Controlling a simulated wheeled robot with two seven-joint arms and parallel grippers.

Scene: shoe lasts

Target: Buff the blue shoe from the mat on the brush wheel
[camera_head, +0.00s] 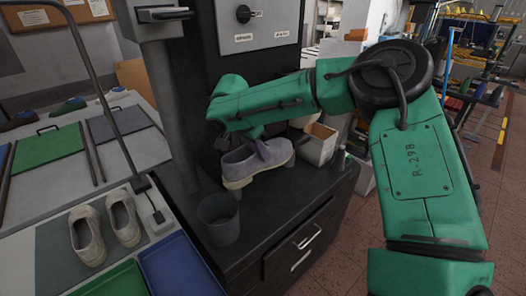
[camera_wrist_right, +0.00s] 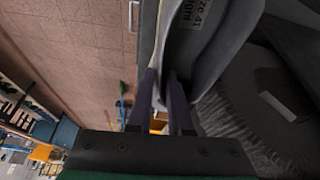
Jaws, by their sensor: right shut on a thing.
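The blue-grey shoe (camera_head: 238,168) is held level just above the dark cabinet top, toe to the right. My right gripper (camera_head: 257,138) comes down on it from above. In the right wrist view the two fingers (camera_wrist_right: 168,92) are shut on the edge of the shoe's opening, and the shoe (camera_wrist_right: 218,62) shows a size label inside. A dark grey disc with a bristle fringe, apparently the brush wheel (camera_wrist_right: 232,122), lies close beside the shoe there; I cannot tell whether they touch. In the head view the wheel is mostly hidden behind my arm and the shoe. My left gripper is out of view.
A pair of beige-grey shoes (camera_head: 86,236) stands on a grey mat (camera_head: 50,262) at the left. A dark cup (camera_head: 218,222) stands on the cabinet top (camera_head: 268,212). A pale open box (camera_head: 319,146) is right of the shoe. Green and blue trays lie at lower left.

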